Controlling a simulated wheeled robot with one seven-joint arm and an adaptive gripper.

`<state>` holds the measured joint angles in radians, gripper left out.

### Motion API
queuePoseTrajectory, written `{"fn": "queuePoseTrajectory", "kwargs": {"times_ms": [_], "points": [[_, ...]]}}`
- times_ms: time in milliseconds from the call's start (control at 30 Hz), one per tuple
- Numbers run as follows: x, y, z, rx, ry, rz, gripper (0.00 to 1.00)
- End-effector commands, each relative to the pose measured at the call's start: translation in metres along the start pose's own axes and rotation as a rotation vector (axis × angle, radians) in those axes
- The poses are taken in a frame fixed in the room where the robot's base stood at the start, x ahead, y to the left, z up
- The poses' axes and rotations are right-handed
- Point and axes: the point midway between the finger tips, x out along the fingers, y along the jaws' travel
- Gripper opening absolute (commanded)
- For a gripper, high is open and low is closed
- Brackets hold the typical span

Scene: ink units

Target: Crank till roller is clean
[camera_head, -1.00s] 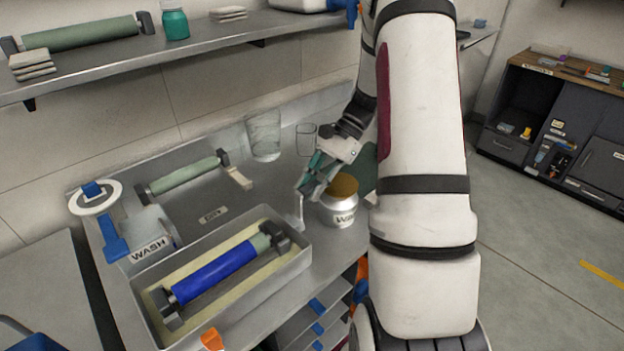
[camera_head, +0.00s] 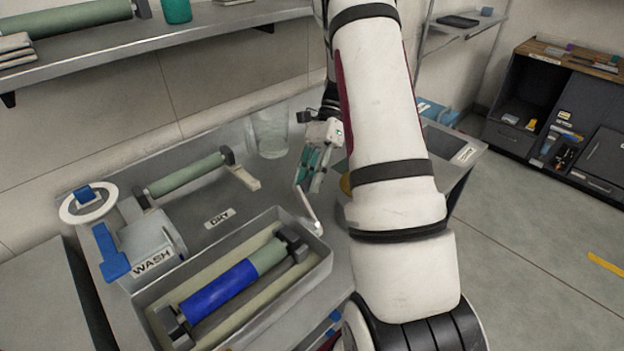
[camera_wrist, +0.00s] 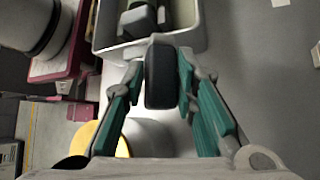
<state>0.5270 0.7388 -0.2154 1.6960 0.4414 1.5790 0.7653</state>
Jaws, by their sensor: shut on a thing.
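The roller (camera_head: 222,285) lies in the grey wash tray (camera_head: 322,262). Its left part is covered in blue ink and its right part (camera_head: 269,255) shows bare green. Dark end blocks hold it. My gripper (camera_head: 309,188) is above the tray's right end, by a thin pale crank arm (camera_head: 311,214). In the wrist view, my gripper (camera_wrist: 160,88) is shut on the dark crank handle (camera_wrist: 160,72), which lies between the teal fingers. The tray (camera_wrist: 198,38) shows just beyond it.
Left stands the WASH box (camera_head: 150,248) with a blue lever. Behind is a green roller (camera_head: 185,174) by the DRY label (camera_head: 219,217). A clear beaker (camera_head: 270,136) stands near my gripper. A yellow-topped jar (camera_wrist: 112,140) is close beside it, mostly hidden by my arm in the head view.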

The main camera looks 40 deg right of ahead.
Motion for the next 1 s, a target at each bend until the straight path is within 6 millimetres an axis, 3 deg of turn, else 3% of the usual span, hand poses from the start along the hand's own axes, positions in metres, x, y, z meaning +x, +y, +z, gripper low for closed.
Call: {"fn": "queuePoseTrajectory", "kwargs": {"times_ms": [533, 567, 633, 1000], "points": [[0.0010, -0.0058, 0.0002, -0.008, 0.001, -0.007, 0.00], [0.0010, -0.0058, 0.0002, -0.008, 0.001, -0.007, 0.28], [0.0011, -0.0057, 0.0001, -0.007, 0.001, -0.007, 0.42], [-0.0028, -0.0040, -0.0004, -0.004, 0.000, -0.004, 0.42]]}}
